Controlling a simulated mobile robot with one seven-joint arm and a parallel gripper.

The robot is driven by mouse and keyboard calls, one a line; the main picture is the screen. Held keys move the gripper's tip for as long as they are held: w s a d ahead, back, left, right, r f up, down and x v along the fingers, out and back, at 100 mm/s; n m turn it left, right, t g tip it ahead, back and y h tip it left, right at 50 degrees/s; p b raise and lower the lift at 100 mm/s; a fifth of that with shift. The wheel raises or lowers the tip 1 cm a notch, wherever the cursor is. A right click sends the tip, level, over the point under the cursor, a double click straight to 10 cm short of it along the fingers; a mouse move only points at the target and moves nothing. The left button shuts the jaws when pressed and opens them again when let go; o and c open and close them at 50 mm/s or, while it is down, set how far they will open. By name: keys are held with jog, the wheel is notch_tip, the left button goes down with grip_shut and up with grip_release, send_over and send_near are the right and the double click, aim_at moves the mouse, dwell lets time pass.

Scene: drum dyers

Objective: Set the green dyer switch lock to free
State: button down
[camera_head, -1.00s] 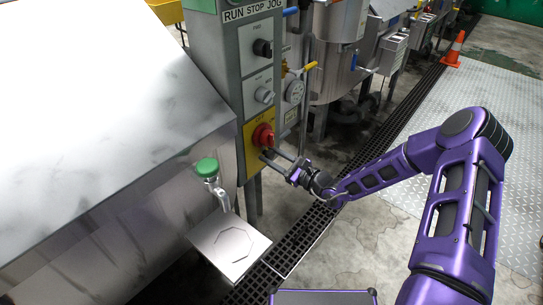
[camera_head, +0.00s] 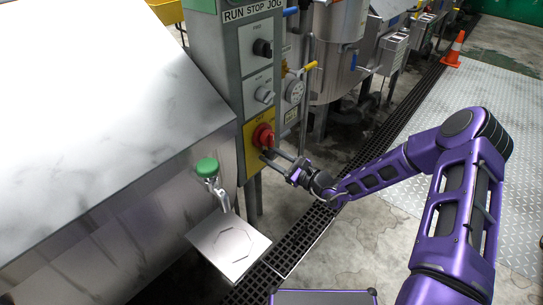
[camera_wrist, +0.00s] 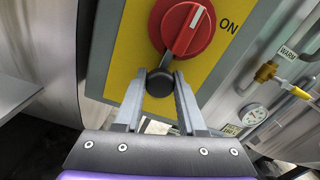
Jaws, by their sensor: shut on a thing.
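A red rotary switch (camera_head: 263,136) with a white mark sits on the yellow plate (camera_wrist: 232,62) low on the grey control panel. In the wrist view the red switch (camera_wrist: 188,28) is near the top, with "ON" printed to its right. A small round black knob (camera_wrist: 159,83), which looks like the switch lock, is just below the red switch. My gripper (camera_wrist: 159,77) is shut on this black knob, one finger on each side. In the head view my gripper (camera_head: 268,155) is at the panel's lower edge, where the knob is hard to make out.
The grey panel (camera_head: 226,57) bears more knobs above the switch. Pipes and a gauge (camera_head: 294,91) are right of the panel.

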dwell(0.3)
jog(key=shift+f+b, duration=0.45)
jog(key=shift+f, duration=0.7)
jog(key=shift+c, duration=2.4)
grip_release()
jog(key=v, duration=1.7)
jog(key=shift+s+d+p, duration=0.2)
jog(key=shift+p, duration=0.15)
